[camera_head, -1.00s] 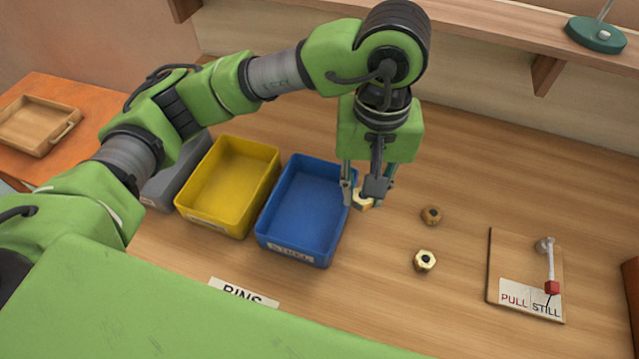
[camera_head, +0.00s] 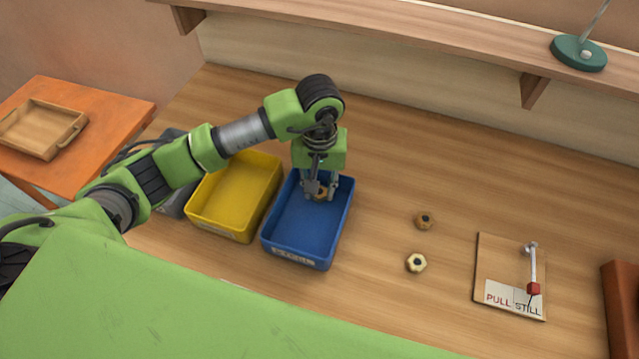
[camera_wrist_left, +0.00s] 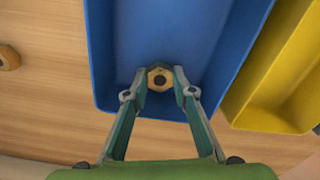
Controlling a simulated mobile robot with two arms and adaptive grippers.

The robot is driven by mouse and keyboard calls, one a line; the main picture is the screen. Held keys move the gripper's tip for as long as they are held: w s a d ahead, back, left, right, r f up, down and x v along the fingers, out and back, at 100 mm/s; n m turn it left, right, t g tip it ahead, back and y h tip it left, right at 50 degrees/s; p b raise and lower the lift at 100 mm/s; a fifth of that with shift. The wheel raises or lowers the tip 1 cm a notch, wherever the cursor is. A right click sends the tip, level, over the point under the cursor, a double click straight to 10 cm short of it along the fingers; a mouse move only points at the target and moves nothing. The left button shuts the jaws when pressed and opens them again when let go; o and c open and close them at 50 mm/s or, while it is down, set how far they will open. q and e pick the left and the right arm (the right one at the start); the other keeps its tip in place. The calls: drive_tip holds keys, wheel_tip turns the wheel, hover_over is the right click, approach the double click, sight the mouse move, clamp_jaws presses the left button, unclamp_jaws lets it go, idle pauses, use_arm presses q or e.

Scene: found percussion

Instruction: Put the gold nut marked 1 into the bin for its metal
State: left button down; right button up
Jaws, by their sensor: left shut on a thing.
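My left gripper (camera_head: 320,192) is shut on a gold-coloured hex nut (camera_wrist_left: 160,71), held between the fingertips with its dark hole showing in the left wrist view. Gripper and nut are over the far part of the blue bin (camera_head: 306,228); how high cannot be told. The blue bin's front label is blurred. The yellow bin (camera_head: 233,196) is just left of it, and a grey bin (camera_head: 172,205) beyond that is mostly hidden by my arm. No number is readable on the held nut. My right gripper is not in view.
A brownish nut (camera_head: 425,221) and a pale gold nut (camera_head: 416,263) lie on the table right of the blue bin. A board with a lever (camera_head: 510,280) is farther right. A shelf runs along the back. A wooden tray (camera_head: 42,129) sits on an orange side table.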

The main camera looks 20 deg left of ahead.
use_arm(q)
drive_tip(key=shift+f, duration=0.3)
drive_tip(key=shift+f, duration=0.15)
drive_tip(key=c, duration=1.7)
unclamp_jaws()
